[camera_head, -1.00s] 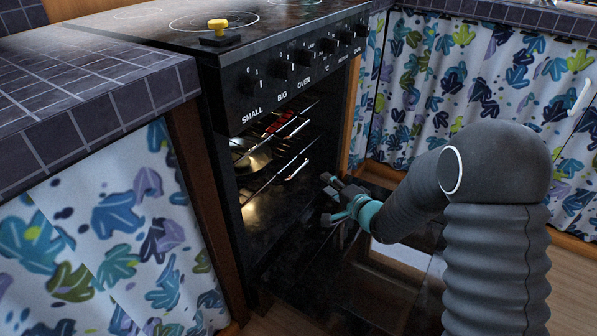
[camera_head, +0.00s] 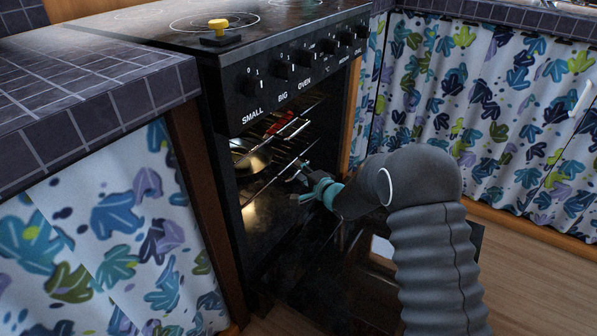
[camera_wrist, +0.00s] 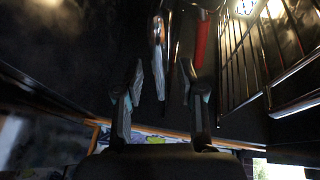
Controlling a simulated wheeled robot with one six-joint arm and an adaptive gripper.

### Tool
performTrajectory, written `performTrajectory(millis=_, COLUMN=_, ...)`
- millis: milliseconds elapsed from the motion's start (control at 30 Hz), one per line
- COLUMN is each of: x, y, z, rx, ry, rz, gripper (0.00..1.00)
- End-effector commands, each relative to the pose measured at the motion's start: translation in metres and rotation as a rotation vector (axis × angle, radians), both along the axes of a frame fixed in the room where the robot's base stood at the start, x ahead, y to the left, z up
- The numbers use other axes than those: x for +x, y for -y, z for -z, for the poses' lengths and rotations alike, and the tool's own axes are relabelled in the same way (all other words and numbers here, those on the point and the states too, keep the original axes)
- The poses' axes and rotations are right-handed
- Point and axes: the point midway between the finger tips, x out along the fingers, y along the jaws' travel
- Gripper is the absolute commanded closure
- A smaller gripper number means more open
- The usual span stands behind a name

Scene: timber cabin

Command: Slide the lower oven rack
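The oven (camera_head: 285,75) stands open with its dark door folded down. Inside, the lower rack (camera_head: 278,176) lies below the upper rack (camera_head: 290,130). My gripper (camera_head: 301,175) is at the oven mouth, close to the lower rack's front edge; I cannot tell whether it touches. In the wrist view, the two fingers (camera_wrist: 160,82) are apart, with a thin shiny strip between them that I cannot identify. Rack bars (camera_wrist: 265,55) show at the right there; which rack they belong to is unclear.
A metal pan (camera_head: 253,160) sits inside the oven at the left. A red item (camera_head: 279,122) is near the upper rack and also shows in the wrist view (camera_wrist: 201,40). The open oven door (camera_head: 335,275) lies below my arm. A tiled counter (camera_head: 90,85) stands at left.

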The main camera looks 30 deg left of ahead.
Motion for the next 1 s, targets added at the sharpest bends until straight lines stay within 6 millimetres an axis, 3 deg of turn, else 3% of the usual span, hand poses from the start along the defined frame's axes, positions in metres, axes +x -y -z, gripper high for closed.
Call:
performTrajectory(millis=433, x=0.0046, y=-0.0087, z=0.0016, rx=0.0, ry=0.0, rz=0.0, gripper=0.61)
performTrajectory(millis=600, x=0.0045, y=-0.0086, z=0.0017, rx=0.0, ry=0.0, rz=0.0, gripper=1.0)
performTrajectory(millis=1000, x=-0.0004, y=-0.0086, z=0.0019, rx=-0.001, ry=-0.001, rz=-0.008, gripper=1.0)
